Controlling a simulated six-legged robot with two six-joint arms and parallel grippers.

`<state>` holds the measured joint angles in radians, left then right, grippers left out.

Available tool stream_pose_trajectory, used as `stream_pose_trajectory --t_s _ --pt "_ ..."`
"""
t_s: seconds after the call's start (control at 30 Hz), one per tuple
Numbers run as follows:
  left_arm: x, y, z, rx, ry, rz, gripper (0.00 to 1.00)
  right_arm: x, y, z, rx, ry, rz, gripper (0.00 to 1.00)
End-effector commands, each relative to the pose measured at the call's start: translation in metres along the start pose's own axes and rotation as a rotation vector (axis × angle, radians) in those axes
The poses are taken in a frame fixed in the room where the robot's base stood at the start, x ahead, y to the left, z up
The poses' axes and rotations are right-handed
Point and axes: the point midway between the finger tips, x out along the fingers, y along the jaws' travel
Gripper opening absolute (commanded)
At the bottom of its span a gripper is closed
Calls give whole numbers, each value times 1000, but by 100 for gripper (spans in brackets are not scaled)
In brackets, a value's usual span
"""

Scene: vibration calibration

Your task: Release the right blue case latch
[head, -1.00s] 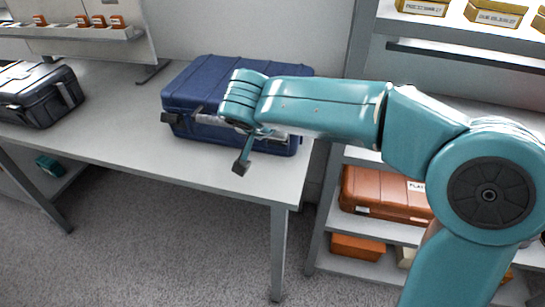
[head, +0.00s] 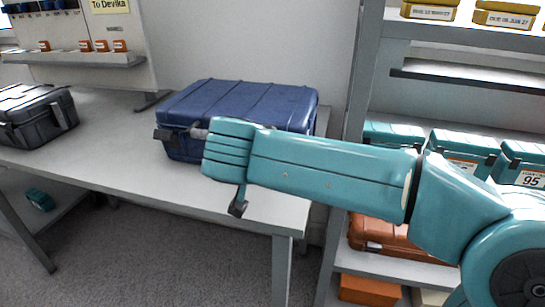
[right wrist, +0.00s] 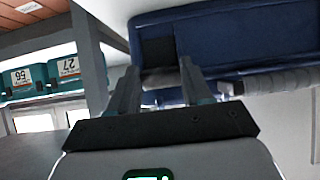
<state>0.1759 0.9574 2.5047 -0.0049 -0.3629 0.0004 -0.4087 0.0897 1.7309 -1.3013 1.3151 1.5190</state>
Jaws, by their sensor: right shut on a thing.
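The blue case (head: 235,100) lies closed on the table, its front toward me. Its left latch (head: 163,134) shows dark at the front left, beside the grey carry handle (head: 199,133). The handle also shows in the right wrist view (right wrist: 285,80). My right arm covers the right part of the case front in the head view, hiding the right latch there. In the right wrist view, my right gripper (right wrist: 158,74) has its fingers either side of the dark right latch (right wrist: 158,51) and is shut on it. My left gripper is not in view.
A dark grey case (head: 35,117) stands on the table (head: 110,155) at the left. Small orange boxes (head: 102,46) sit on a ledge behind. Shelving at the right holds teal cases (head: 463,148) and an orange case (head: 385,236). The table front is clear.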

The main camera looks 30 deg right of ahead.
Motion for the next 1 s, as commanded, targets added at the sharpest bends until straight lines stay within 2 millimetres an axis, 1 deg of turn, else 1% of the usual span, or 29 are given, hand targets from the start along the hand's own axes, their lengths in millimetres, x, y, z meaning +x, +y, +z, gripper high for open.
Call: stream_pose_trajectory --t_s 0.1,0.13,0.17,0.2,0.5,0.57,0.63,0.77,1.0 --pt "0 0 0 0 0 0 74 0 0 -2 1 5 -1 18" --pt "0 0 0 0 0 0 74 0 0 -2 1 5 -1 52" --pt "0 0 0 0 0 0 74 0 0 -2 1 5 -1 62" --pt "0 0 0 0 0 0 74 0 0 -2 1 5 -1 74" --pt "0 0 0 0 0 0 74 -1 0 -1 0 2 -1 74" --pt "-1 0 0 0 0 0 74 -5 0 -1 -1 2 -2 74" --pt "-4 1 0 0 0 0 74 -13 -1 -2 -1 3 -3 74" --pt "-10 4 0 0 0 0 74 -42 -1 -3 -2 4 -6 74" --pt "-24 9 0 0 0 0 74 -108 -1 -4 -2 4 -8 74"
